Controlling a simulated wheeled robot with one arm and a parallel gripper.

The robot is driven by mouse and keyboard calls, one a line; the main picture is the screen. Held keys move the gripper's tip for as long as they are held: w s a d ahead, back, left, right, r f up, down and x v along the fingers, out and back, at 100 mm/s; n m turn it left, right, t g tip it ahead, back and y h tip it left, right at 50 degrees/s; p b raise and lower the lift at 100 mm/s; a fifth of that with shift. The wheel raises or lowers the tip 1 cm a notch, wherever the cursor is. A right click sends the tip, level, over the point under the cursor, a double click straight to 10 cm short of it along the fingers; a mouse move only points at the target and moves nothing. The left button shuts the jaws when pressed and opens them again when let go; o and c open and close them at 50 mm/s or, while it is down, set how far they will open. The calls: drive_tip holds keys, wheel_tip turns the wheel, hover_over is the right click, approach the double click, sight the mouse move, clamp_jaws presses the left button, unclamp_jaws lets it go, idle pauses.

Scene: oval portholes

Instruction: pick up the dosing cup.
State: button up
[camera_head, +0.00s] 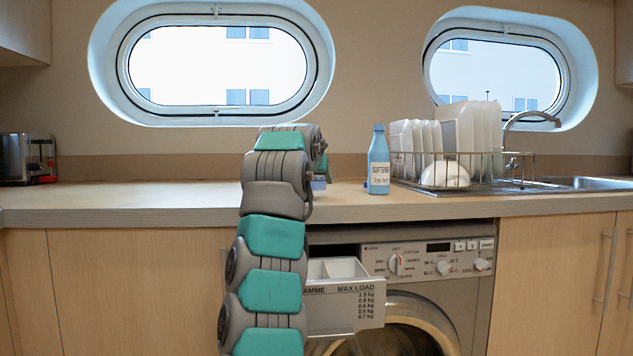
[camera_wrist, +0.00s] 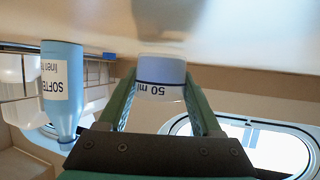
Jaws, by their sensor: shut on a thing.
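The dosing cup (camera_wrist: 160,72) is small and pale blue-white, with a dark line and "50 ml" on it. In the wrist view, which is upside down, it sits between the two green fingers of my gripper (camera_wrist: 161,88), which are shut on it. In the head view a small bluish part of the cup (camera_head: 319,184) shows at the counter behind my arm. My arm hides most of the gripper there. I cannot tell whether the cup still touches the counter.
A blue softener bottle (camera_head: 378,162) stands just right of the cup, also in the wrist view (camera_wrist: 62,88). Right of it is a dish rack (camera_head: 480,184) with plates, then a sink. Below, the washing machine's detergent drawer (camera_head: 345,305) is pulled out. The counter's left is clear up to a toaster (camera_head: 27,158).

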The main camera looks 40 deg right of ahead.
drive_tip(key=shift+s+r, duration=0.15)
drive_tip(key=shift+r, duration=0.65)
wheel_tip(320, 180, up, 7)
drive_tip(key=p, duration=0.6)
drive_tip(key=shift+a, duration=0.1)
